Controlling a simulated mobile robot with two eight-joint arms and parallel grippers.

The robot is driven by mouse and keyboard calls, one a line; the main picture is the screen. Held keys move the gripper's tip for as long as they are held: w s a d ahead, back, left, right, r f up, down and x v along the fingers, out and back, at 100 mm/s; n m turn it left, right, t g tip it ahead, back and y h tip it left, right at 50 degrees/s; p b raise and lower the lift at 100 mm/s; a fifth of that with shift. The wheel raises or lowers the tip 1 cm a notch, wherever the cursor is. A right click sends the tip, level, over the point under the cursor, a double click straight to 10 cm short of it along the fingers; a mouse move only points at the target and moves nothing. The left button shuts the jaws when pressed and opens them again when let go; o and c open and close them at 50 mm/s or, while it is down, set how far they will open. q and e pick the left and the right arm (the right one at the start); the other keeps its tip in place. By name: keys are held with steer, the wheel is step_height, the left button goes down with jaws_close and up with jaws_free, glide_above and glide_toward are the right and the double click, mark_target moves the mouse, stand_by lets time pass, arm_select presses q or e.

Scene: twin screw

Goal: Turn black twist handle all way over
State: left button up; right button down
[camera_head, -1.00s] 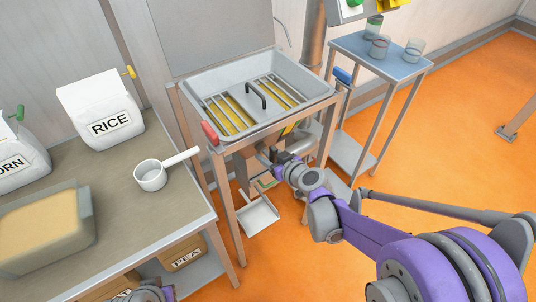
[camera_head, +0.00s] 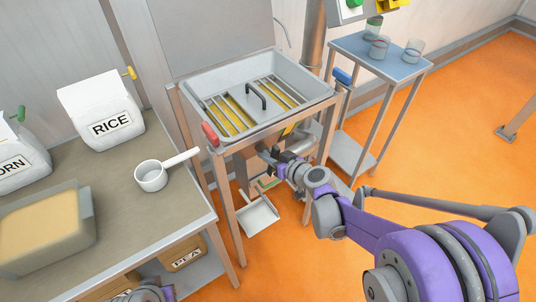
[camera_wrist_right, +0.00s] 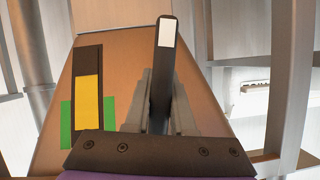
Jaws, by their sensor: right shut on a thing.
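The black twist handle (camera_wrist_right: 163,75) stands upright in the right wrist view, with a white mark at its top end. It lies in front of a brown panel with a yellow bar on a dark strip and a green patch. My right gripper (camera_wrist_right: 160,115) is shut on the handle, its grey fingers on either side. In the head view the right gripper (camera_head: 274,156) reaches under the front of the grey hopper (camera_head: 325,85); the handle is hard to make out there. Only a bit of my left arm shows at the bottom edge; its gripper is out of frame.
A red grip (camera_head: 209,134) sits at the hopper's front left corner, and a blue grip (camera_head: 343,75) at its right. A table with a white pan (camera_head: 151,176) stands left.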

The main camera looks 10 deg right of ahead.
steer(key=shift+m+t+y+b, duration=0.1)
steer(key=shift+m+y+b, duration=0.45)
steer(key=shift+m+y, duration=0.9)
steer(key=shift+m+t+y+b, duration=0.1)
steer(key=shift+m+y+b, duration=0.5)
steer(key=shift+m, duration=1.7)
steer(key=shift+m+t+y+b, duration=0.1)
steer(key=shift+m+y+b, duration=0.4)
steer(key=shift+m+y, duration=0.95)
steer(key=shift+m+h, duration=0.4)
steer(key=shift+m, duration=0.1)
steer(key=c, duration=0.8)
jaws_free()
steer(key=shift+o, duration=0.2)
